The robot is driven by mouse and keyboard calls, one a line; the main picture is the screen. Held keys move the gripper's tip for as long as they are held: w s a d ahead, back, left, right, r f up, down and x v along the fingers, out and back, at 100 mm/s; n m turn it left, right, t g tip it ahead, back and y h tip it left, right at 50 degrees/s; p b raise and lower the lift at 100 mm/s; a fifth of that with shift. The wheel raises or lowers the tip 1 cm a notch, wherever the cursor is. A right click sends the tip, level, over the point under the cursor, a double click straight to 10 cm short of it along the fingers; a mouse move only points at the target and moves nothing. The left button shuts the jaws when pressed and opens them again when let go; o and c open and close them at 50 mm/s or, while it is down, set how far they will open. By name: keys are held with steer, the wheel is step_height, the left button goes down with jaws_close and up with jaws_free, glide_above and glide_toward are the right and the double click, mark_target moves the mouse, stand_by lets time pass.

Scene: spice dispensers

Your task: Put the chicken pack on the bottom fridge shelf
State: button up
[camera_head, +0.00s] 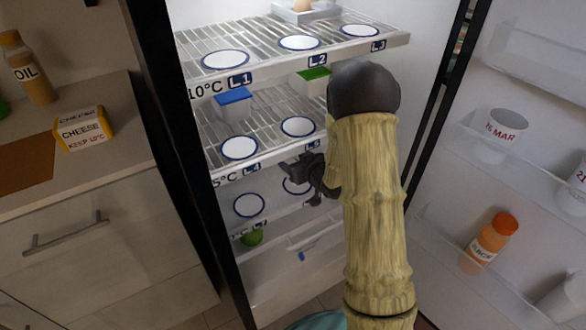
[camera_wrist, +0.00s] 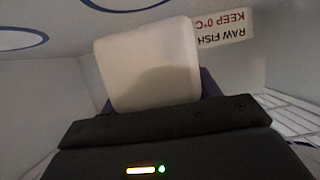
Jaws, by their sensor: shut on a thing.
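My gripper (camera_head: 305,178) is inside the fridge, around the height of the lower shelf, with my arm covering much of that area in the head view. In the wrist view it is shut on a plain white pack (camera_wrist: 150,62). No lettering shows on its visible face, so I cannot tell from it whether this is the chicken pack. The pack is hidden in the head view. The lowest marked shelf (camera_head: 268,217) has white round spots with blue rims and is partly hidden by my arm.
A RAW FISH KEEP 0°C label (camera_wrist: 222,29) appears upside down beside the pack. A blue-lidded box (camera_head: 234,104) and a green-lidded box (camera_head: 313,82) stand on the middle shelf. A green item (camera_head: 252,238) lies low. The open door (camera_head: 500,150) is at right.

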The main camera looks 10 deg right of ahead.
steer(key=shift+r, duration=0.1)
steer(key=shift+w, duration=0.15)
steer(key=shift+w+a+f+b, duration=0.15)
steer(key=shift+f+b, duration=0.25)
steer(key=shift+f, duration=0.5)
steer(key=shift+w+f+b, duration=0.2)
steer(key=shift+f+b, duration=0.2)
steer(key=shift+f, duration=0.45)
steer(key=shift+f, duration=0.15)
steer(key=o, duration=1.2)
steer(key=shift+o, duration=0.3)
